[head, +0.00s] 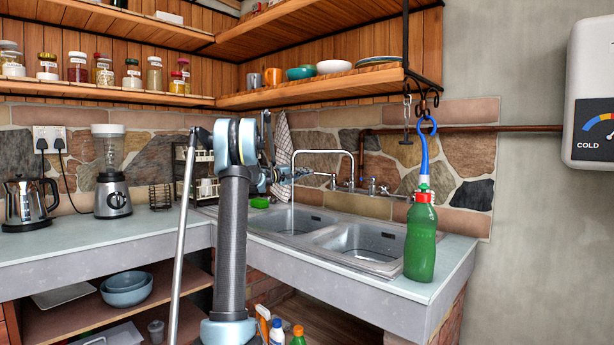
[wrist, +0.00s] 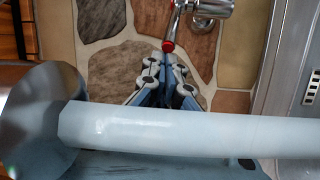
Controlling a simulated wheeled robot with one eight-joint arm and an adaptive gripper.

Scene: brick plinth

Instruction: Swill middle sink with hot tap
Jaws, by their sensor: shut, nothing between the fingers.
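A chrome swivel spout (head: 325,152) arches over the sink. A thin pale stream, apparently water, drops from its end into the basin (head: 283,224) left of the right-hand basin (head: 366,241). My arm hides what lies further left. Chrome tap handles (head: 374,186) stand along the wall behind the basins. In the wrist view, a tap lever with a red tip (wrist: 168,46) is just beyond my fingertips. My gripper (wrist: 167,68) is shut and empty, its tips at or very close to that red end; contact is unclear. In the head view, my gripper (head: 306,173) is beside the spout.
A green bottle (head: 421,240) stands on the counter's right end under a blue hanging loop (head: 424,160). A green sponge (head: 259,202) lies behind the sink. A kettle (head: 28,203) and blender (head: 111,180) stand left. Shelves (head: 310,92) run above.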

